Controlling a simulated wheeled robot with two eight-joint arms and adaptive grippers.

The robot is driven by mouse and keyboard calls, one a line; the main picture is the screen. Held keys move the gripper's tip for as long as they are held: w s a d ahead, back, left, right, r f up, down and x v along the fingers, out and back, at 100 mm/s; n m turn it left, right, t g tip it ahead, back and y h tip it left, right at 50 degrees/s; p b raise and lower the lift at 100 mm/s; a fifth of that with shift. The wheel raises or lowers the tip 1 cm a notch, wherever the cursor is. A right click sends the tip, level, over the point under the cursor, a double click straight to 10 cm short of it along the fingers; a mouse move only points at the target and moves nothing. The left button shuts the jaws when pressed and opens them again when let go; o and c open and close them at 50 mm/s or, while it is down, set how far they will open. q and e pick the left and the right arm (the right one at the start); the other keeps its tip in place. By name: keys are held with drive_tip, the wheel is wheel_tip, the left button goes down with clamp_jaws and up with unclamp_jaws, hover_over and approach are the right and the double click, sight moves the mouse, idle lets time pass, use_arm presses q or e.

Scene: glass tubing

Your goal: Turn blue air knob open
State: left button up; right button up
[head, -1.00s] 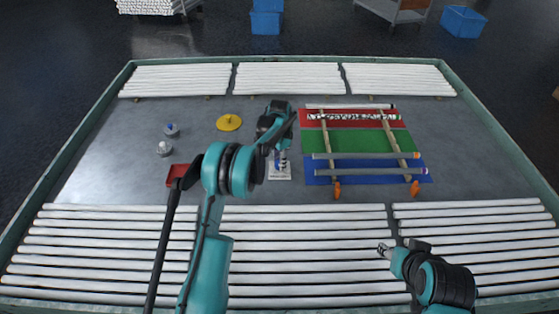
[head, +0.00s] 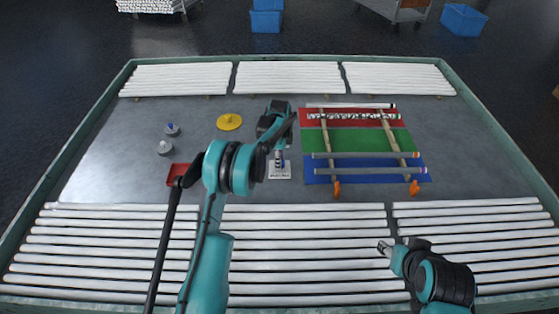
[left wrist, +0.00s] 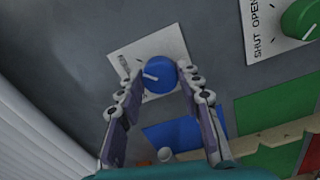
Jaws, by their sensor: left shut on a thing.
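The blue knob (left wrist: 161,75) is round with a white pointer line and sits on a white plate (left wrist: 172,42). In the left wrist view its pointer line points left, toward a partly covered label. My left gripper (left wrist: 163,78) is shut on the knob, with one finger on each side of it. In the head view the left gripper (head: 279,155) reaches down over the white plate (head: 283,174), and the knob is mostly hidden. My right gripper (head: 384,248) is at the lower right, away from the knob, over white tubes; its fingers are too small to read.
A green knob (left wrist: 301,19) on a plate marked SHUT and OPEN is close by on the right. Red, green and blue mats (head: 365,138) with tubes on wooden rails lie right of the left gripper. A red tray (head: 178,175) and a yellow disc (head: 229,122) lie left.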

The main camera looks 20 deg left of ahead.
idle(0.5)
use_arm(q)
drive_tip(key=o, duration=1.2)
drive_tip(key=shift+c, duration=0.2)
wheel_tip(320, 180, up, 12)
